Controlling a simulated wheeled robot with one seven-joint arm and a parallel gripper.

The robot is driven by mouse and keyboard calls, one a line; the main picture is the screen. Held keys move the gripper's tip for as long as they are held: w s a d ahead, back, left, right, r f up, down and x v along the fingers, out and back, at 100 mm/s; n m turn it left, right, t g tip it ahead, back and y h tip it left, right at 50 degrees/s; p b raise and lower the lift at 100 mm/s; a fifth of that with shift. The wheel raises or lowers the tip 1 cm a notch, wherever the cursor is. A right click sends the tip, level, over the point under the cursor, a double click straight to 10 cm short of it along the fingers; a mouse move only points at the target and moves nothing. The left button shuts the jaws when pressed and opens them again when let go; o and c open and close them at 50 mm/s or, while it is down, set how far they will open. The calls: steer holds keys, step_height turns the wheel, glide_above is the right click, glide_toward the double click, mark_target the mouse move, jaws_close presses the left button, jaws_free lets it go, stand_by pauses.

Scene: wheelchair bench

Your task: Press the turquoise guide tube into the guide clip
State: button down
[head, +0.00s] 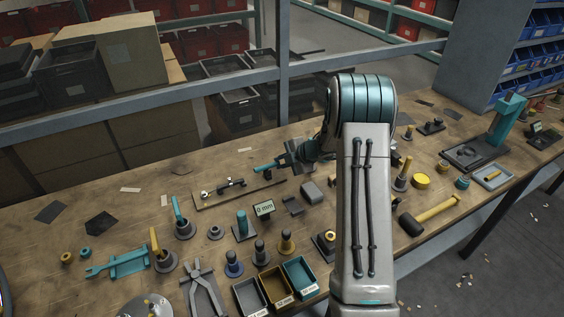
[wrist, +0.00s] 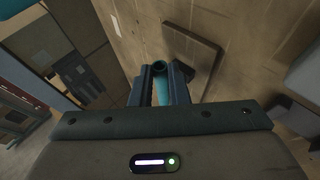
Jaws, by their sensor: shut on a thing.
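My gripper (head: 287,160) is shut on the turquoise guide tube (head: 264,167), which sticks out to the left in the head view. In the wrist view the tube (wrist: 159,70) sits between my dark fingers (wrist: 161,88), its open round end facing away. A flat wooden board (head: 262,190) lies below and to the left of my gripper, with a small dark fixture (head: 229,184) on it. This looks like the guide clip, but its shape is too small to tell. The tube is above the board and apart from the fixture.
Near the board stand a "0 mm" sign (head: 264,208), a grey block (head: 312,192) and a turquoise peg on a stand (head: 242,226). Bare tabletop (head: 90,187) is at the left.

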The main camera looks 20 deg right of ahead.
steer(key=shift+f+b, duration=0.35)
steer(key=shift+f, duration=0.6)
stand_by(0.9)
steer(key=c, duration=1.3)
jaws_free()
steer(key=shift+s, duration=0.1)
steer(key=v, duration=1.4)
step_height(320, 180, up, 8)
steer(key=w+m+t+h, duration=0.2)
steer(key=m+t+h, duration=0.2)
steer(key=m, duration=0.1)
steer(key=s+r+m+h, duration=0.5)
steer(key=s+r+m, duration=0.1)
steer(key=m, duration=0.2)
steer(key=s+a+f+m+g, duration=0.1)
steer(key=s+a+m+g, duration=0.1)
steer(key=s, duration=0.6)
steer(key=s+a+f+m+g+y, duration=0.1)
steer(key=s+a+f+m+g, duration=0.1)
steer(key=s+a, duration=0.4)
steer(key=s+a+f+m+g+y, duration=0.1)
steer(key=s+a+m+g, duration=0.3)
steer(key=s, duration=0.8)
steer(key=shift+a+f+m, duration=0.2)
steer(key=shift+m, duration=0.5)
